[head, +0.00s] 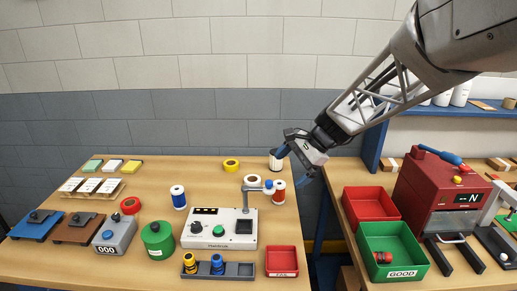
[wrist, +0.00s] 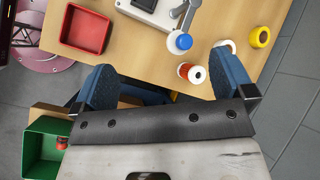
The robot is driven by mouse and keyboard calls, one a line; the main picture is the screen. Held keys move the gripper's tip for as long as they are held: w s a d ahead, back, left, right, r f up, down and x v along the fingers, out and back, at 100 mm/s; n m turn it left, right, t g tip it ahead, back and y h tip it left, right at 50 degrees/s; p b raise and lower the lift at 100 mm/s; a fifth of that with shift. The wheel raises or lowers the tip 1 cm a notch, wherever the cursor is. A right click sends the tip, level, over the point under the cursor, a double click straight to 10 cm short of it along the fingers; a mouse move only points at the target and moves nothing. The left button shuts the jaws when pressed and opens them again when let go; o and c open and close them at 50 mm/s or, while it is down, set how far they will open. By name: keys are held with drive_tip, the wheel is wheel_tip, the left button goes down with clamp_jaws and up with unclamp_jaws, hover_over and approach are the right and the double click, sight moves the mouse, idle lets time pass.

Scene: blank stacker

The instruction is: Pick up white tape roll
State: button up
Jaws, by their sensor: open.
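The white tape roll (head: 251,181) lies flat on the wooden table, behind the white control box (head: 218,229). In the wrist view the white tape roll (wrist: 228,43) is near the tip of the right-hand finger, which partly covers it. My gripper (head: 292,166) is open and empty, above the table's right edge and to the right of the roll.
A red-and-white spool (head: 279,191) stands close to the gripper. A yellow tape roll (head: 231,165) lies behind the white one. A red tray (head: 282,261) sits at the table's front right.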

drive_tip(key=w+a+f+m+y, duration=0.1)
drive_tip(key=w+f+m+y, duration=0.1)
drive_tip(key=w, duration=0.6)
drive_tip(key=w+a+f+m+t+y, duration=0.1)
drive_tip(key=w+a+f+m+y, duration=0.1)
drive_tip(key=w+f, duration=0.3)
drive_tip(key=w+a+f+m+y, duration=0.1)
drive_tip(key=w+f+m, duration=0.3)
drive_tip(key=w, duration=0.7)
drive_tip(key=shift+a+m+y, duration=0.15)
drive_tip(key=shift+m+y, duration=0.15)
drive_tip(key=shift+y, duration=0.1)
drive_tip(key=shift+f, duration=0.15)
approach(253, 179)
drive_tip(key=shift+x, duration=1.1)
drive_tip(key=shift+a+f, duration=0.2)
drive_tip(key=shift+a, duration=0.2)
drive_tip(key=shift+a, duration=0.15)
drive_tip(key=shift+x, duration=3)
drive_tip(key=shift+w, duration=0.1)
